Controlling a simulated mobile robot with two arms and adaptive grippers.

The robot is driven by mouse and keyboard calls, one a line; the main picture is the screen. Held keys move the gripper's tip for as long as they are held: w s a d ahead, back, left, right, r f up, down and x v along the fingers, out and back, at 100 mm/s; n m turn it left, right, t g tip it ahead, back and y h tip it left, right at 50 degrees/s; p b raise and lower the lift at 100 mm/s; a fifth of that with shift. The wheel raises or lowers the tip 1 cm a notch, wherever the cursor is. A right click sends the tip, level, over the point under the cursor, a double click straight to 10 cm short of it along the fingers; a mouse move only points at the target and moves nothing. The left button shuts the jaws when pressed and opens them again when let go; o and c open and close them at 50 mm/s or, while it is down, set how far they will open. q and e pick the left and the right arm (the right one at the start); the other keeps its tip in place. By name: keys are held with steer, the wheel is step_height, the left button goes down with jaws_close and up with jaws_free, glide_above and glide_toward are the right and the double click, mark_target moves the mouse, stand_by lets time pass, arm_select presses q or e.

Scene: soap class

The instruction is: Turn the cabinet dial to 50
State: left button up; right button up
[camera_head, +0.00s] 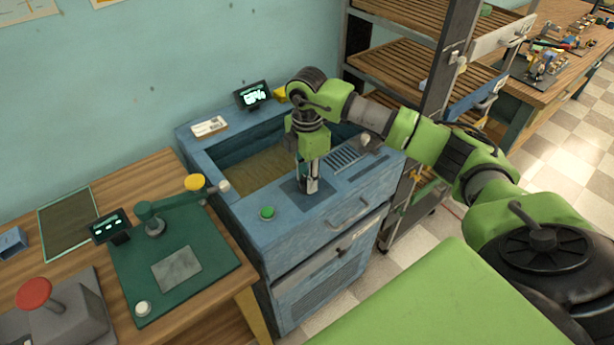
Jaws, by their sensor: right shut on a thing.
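The blue cabinet (345,205) stands in the middle, with a sunken basin in its top. A small dark display (253,96) at its back edge shows a lit percentage that looks like 64%, though it is small and hard to read. My right gripper (312,187) points straight down at a dark square plate (296,194) on the front part of the cabinet top. Its fingers are shut on what appears to be the dial, which they almost wholly hide. My left gripper is not in view.
A green button (267,213) sits left of the gripper, and a knob (364,138) lies to its right. A wooden table (85,210) with a green board (170,255) and red button (34,293) stands at left. Slatted shelves (405,50) stand behind my arm.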

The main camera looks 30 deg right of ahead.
steer(key=shift+r, duration=0.1)
steer(key=o, duration=1.1)
step_height(320, 180, up, 12)
steer(key=shift+f, duration=0.1)
